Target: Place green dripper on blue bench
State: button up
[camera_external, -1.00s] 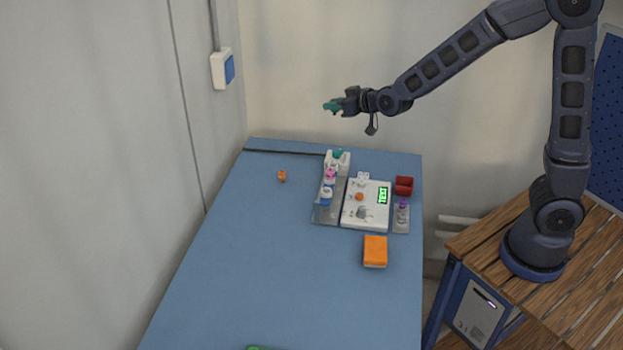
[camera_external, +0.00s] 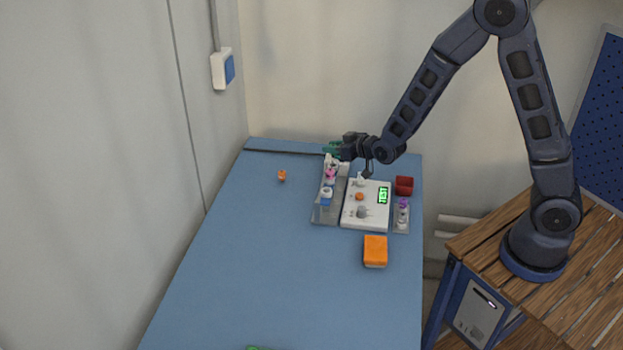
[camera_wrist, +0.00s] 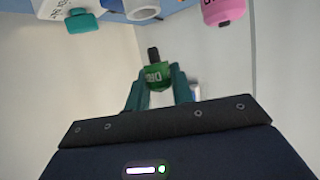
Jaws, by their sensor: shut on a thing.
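My gripper (camera_external: 336,151) is shut on the green dripper, a small green bottle with a dark tip, which shows between the teal fingers in the wrist view (camera_wrist: 158,76). My gripper is at the far end of the blue bench (camera_external: 255,240), by the back of the clear rack. I cannot tell how high the dripper is above the bench or whether it touches anything.
A clear rack (camera_external: 322,216) with pink-topped and blue bottles stands below my gripper. To its right are a white device (camera_external: 352,214) with a green display, a red box (camera_external: 404,186) and a purple-topped bottle (camera_external: 402,205). An orange block (camera_external: 375,251) and small orange bottle (camera_external: 282,175) stand apart. The bench's middle is clear.

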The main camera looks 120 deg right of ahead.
jog(key=shift+f, duration=2.2)
jog(key=shift+f, duration=0.15)
jog(key=o, duration=1)
jog(key=shift+c, duration=0.2)
